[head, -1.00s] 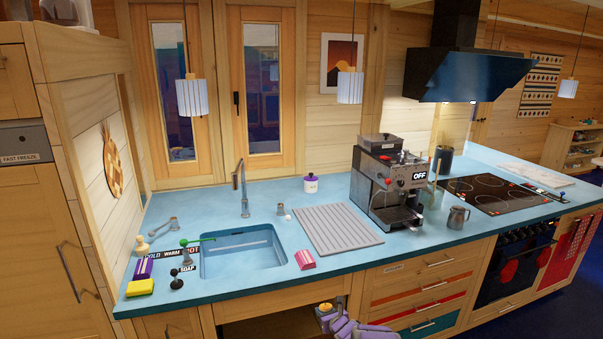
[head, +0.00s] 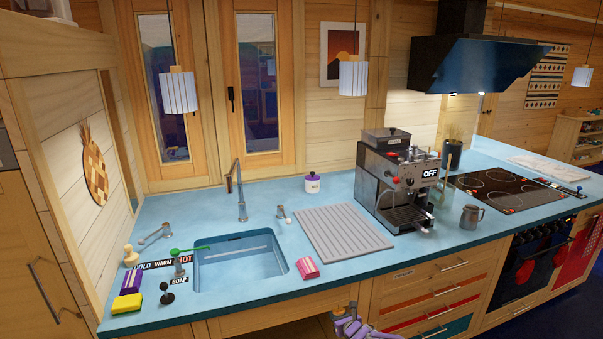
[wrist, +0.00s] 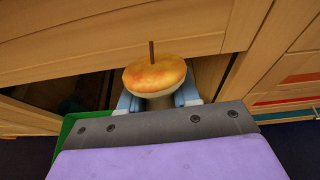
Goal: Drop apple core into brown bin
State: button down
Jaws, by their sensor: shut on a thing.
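The apple core (wrist: 155,77) has a yellow-orange top with a brown stem, and a pale middle below. In the wrist view it sits upright between the blue-grey fingers of my gripper (wrist: 158,101), which is shut on it. In the head view my gripper (head: 346,319) is at the bottom edge, in front of the counter and below its top. Most of the core is hidden or too small to make out there. In the wrist view a dark opening lies behind the gripper, under a wooden panel. I cannot clearly make out a brown bin.
A green edge (wrist: 72,128) shows at the left of my gripper in the wrist view; its full shape is hidden. The blue counter (head: 160,215) holds a sink (head: 240,258), a coffee machine (head: 395,185) and a cooktop (head: 510,190). Drawers (head: 440,300) stand right of the opening.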

jog(key=shift+a+f+b, duration=0.6)
jog(key=shift+a+f, duration=0.5)
jog(key=shift+a, duration=0.1)
jog(key=c, duration=1.2)
grip_release()
jog(key=shift+d, duration=0.4)
jog(key=o, duration=0.3)
jog(key=shift+d, duration=0.45)
jog(key=shift+o, duration=0.8)
jog(key=p+v, duration=0.1)
jog(key=v, duration=0.3)
jog(key=shift+s+a+r, duration=0.15)
jog(key=a+p+v, duration=0.1)
jog(key=p+v, duration=0.5)
jog(key=v, duration=0.6)
jog(key=shift+s, duration=0.4)
jog(key=shift+d, duration=0.15)
